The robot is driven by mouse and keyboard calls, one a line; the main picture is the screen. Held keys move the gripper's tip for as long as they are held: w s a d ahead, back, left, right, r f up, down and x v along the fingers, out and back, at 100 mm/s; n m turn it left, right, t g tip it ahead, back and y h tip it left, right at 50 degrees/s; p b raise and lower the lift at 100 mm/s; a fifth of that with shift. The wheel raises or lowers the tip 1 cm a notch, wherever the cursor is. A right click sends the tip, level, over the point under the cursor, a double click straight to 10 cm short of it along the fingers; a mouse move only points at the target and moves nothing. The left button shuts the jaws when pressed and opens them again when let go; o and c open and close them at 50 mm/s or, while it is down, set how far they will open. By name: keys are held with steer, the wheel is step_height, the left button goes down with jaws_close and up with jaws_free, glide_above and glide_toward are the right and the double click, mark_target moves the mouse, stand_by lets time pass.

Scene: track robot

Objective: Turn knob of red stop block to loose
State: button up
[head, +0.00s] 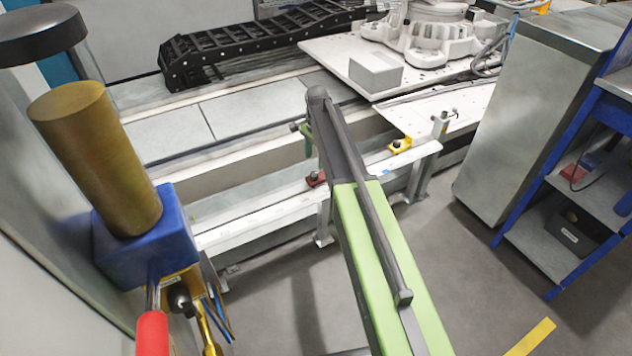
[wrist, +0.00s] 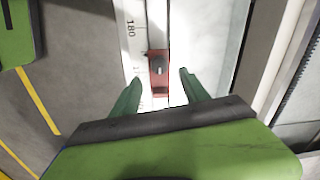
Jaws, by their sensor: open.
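The red stop block (wrist: 159,88) sits on the white rail in the wrist view, with a dark knob (wrist: 158,68) on top. The knob has a lighter raised grip that runs roughly along the picture's vertical. My gripper (wrist: 160,76) is open, one green finger on each side of the block in the picture, with nothing between them in its grasp. Whether the fingertips are level with the knob or above it, I cannot tell. In the head view the red stop block (head: 316,179) is small on the rail, just below the end of my arm.
The white rail (head: 270,207) carries a printed scale; "180" shows in the wrist view. A yellow stop block (head: 401,146) sits further right on it. A blue block with a brass cylinder (head: 95,150) stands at left. A grey cabinet (head: 540,110) stands at right. Floor in front is clear.

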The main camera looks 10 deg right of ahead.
mark_target(314, 173)
step_height(314, 173, down, 7)
steer(key=b, duration=0.5)
steer(key=shift+w+f+b, duration=0.15)
steer(key=shift+f+b, duration=0.05)
steer(key=shift+b, duration=0.2)
steer(key=shift+r, duration=0.1)
